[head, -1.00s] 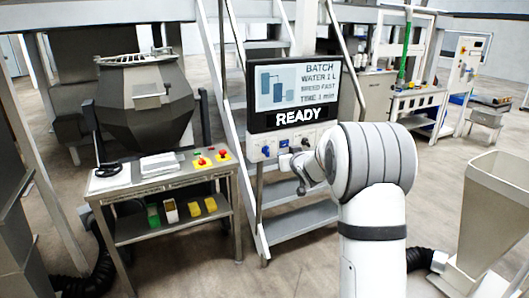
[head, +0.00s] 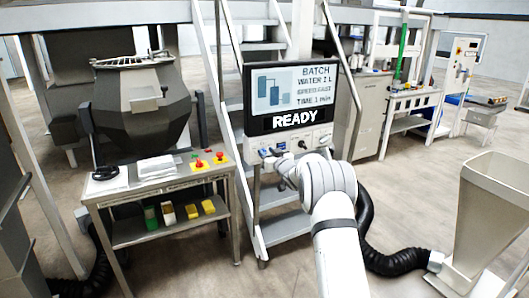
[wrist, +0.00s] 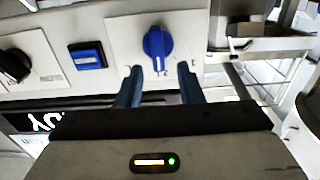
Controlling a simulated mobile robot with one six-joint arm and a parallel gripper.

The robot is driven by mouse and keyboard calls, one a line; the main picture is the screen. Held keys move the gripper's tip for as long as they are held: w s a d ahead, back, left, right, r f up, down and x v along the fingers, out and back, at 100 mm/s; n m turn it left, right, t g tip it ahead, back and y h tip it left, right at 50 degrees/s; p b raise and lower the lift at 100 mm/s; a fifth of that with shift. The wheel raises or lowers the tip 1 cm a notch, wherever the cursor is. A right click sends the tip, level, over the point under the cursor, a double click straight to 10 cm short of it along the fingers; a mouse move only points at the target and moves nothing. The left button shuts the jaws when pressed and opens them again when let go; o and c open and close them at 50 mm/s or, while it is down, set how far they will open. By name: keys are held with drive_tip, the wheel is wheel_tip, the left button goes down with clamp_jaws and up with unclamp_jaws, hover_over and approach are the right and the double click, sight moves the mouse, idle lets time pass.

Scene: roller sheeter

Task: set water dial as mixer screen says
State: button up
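The mixer screen (head: 291,90) reads BATCH, WATER 1 L, a blurred SPEED line, TIME 1 min, and READY below. In the wrist view, the blue dial (wrist: 157,42) sits on a white plate with small marks around it. Its grip bar stands nearly upright in the picture; a light line runs to its lower end, near a mark like a 2. My gripper (wrist: 159,86) is open, its two blue fingers on either side below the dial, apart from it. In the head view my gripper (head: 277,164) is at the panel's left part and partly hides it.
Beside the dial are a blue square button (wrist: 88,55) and a black knob (wrist: 14,65). The panel (head: 317,138) is under the screen, in front of metal stairs. A steel table (head: 160,184) with red buttons stands left; a hopper (head: 490,205) stands right.

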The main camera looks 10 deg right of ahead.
drive_tip(key=shift+w+a, duration=0.1)
drive_tip(key=shift+w, duration=0.15)
drive_tip(key=shift+c, duration=0.4)
